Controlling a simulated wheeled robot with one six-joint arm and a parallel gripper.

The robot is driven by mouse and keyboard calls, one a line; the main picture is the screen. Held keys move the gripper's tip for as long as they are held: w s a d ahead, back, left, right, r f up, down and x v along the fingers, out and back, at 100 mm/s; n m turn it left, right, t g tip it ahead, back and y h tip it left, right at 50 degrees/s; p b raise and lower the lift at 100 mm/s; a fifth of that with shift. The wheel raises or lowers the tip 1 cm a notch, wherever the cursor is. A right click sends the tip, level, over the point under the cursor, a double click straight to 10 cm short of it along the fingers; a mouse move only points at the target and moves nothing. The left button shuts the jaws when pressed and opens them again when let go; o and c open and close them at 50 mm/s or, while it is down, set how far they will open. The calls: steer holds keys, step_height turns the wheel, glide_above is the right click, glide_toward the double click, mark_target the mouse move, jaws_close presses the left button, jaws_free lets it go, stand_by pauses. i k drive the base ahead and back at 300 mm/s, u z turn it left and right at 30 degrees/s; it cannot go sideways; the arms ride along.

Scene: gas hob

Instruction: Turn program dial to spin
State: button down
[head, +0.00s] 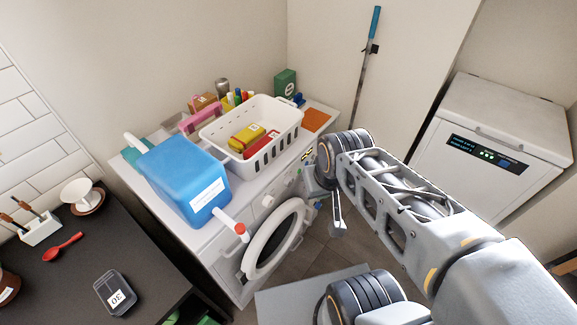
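The washing machine (222,262) stands against the wall with its control panel facing right and its round white door (275,240) below the panel. A small white round knob (268,201) shows on the panel, and I take it to be the program dial. Its markings are too small to read. My gripper (328,208) is in front of the panel's right part, to the right of the knob and apart from it. One finger hangs down clearly. The other is hard to make out, so I cannot tell how far the gripper is open. My wrist hides part of the panel's far end.
A blue container (184,180) and a white basket (252,127) with packets stand on the machine. A red-tipped white piece (234,228) juts out near the panel's left. The dark counter (60,285) is at left, a white appliance (490,135) at right. Some floor (325,252) is clear.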

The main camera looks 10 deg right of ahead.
mark_target(268, 201)
steer(key=u, duration=1.4)
steer(key=k, duration=0.6)
steer(key=u, duration=0.15)
